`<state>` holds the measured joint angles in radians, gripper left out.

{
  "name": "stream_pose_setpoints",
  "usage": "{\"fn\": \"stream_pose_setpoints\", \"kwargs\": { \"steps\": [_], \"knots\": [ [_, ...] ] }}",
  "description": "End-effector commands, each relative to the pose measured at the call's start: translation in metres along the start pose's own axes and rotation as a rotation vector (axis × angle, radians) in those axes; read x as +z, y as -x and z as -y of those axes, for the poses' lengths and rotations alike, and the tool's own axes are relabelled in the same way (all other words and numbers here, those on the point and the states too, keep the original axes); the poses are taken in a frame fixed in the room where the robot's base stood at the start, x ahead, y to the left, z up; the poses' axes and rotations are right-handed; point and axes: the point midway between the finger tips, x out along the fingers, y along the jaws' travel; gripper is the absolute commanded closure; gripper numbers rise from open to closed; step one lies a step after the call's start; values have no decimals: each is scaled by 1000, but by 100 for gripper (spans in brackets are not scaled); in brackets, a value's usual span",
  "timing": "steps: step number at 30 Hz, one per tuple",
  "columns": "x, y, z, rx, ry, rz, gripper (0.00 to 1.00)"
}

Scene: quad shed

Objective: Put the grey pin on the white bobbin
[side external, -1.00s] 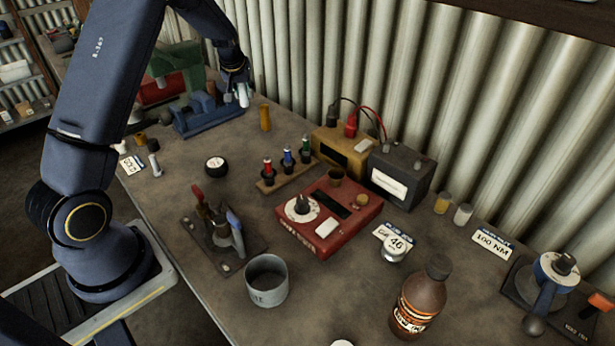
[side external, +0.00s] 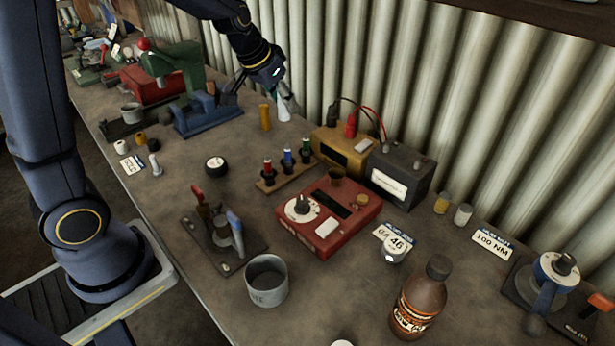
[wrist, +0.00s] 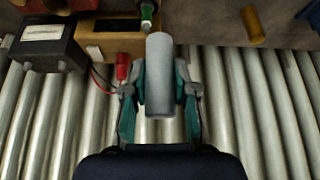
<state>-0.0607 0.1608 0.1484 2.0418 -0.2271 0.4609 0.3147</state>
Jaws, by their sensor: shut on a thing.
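My gripper (wrist: 160,88) is shut on a light grey cylinder, which I take for the grey pin (wrist: 159,75). In the side external view the pin (side external: 283,110) hangs below my gripper (side external: 285,97), in the air near the corrugated wall and clear of the bench. A small, short white piece (side external: 121,147), probably the white bobbin, stands on the bench at the left beside a brass-coloured one (side external: 140,139). It is too small to make out its top. My gripper is well to the right of it and above it.
A yellow pin (side external: 265,117) stands under my arm. A screwdriver rack (side external: 277,174), a yellow box (side external: 343,150) and a black meter (side external: 398,175) are to the right. A blue vise-like tool (side external: 205,117) is to the left.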

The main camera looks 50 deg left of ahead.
Motion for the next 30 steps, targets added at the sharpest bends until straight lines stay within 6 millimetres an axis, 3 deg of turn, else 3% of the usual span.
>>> {"fn": "stream_pose_setpoints", "kwargs": {
  "steps": [3, 8, 14, 18, 24, 30],
  "knots": [
    [5, 9, -66, 124, -227, -15, 100],
    [34, 7, -150, 210, -398, -3, 100],
    [92, 18, -251, 317, -605, 0, 100],
    [143, 37, -310, 410, -771, -5, 100],
    [210, 68, -362, 527, -973, -12, 100],
    [245, 85, -382, 588, -1075, -16, 100]
  ]
}}
